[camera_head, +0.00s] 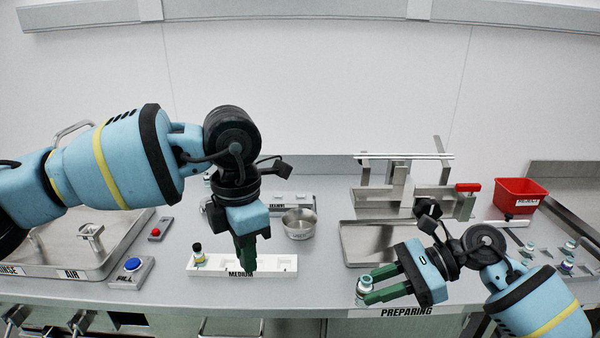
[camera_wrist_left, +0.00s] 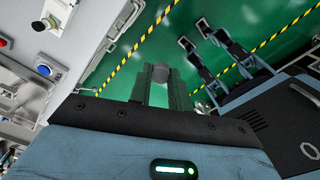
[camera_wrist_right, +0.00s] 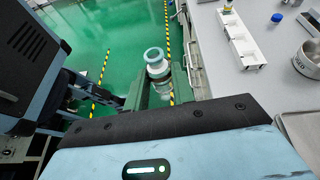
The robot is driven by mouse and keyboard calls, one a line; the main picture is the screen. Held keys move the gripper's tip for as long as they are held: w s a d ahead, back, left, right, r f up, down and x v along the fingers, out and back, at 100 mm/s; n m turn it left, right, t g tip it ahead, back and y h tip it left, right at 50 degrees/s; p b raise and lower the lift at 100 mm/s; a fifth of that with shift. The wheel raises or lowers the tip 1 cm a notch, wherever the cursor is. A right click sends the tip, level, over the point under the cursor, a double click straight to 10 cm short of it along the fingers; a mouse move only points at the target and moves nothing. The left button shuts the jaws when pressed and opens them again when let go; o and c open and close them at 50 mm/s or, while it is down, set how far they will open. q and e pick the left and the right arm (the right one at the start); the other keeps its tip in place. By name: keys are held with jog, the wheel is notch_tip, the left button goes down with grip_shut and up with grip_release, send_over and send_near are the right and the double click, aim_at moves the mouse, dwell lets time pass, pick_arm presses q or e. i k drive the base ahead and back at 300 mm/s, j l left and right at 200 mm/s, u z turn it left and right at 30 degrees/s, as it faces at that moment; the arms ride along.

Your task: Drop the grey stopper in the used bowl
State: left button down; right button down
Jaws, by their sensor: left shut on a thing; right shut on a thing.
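My left gripper (camera_head: 246,262) points down, fingers shut, over or just in front of the white rack marked MEDIUM. In the left wrist view a small grey stopper (camera_wrist_left: 161,73) sits between its fingertips; the head view hides it. The round metal bowl (camera_head: 299,223) stands behind the rack, to the right of my left gripper. It also shows at the right edge of the right wrist view (camera_wrist_right: 309,58), with its lettering partly visible. My right gripper (camera_head: 370,289) is shut on a small vial (camera_head: 363,287) near the counter's front edge; the vial shows a pale ring-like top (camera_wrist_right: 154,56).
The white MEDIUM rack (camera_head: 216,267) holds one dark-capped vial (camera_head: 198,253). A metal tray (camera_head: 362,245) and a metal stand (camera_head: 405,190) are at centre right, with a red bin (camera_head: 518,194) farther right. A blue button box (camera_head: 132,270) stands at left.

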aim_at(298, 234)
jog(key=i+z, duration=0.2)
jog(key=z, duration=0.15)
jog(key=i+j+z, duration=0.15)
jog(key=z, duration=0.2)
jog(key=i+j+z, duration=0.15)
jog(key=z, duration=0.2)
jog(key=i, duration=0.05)
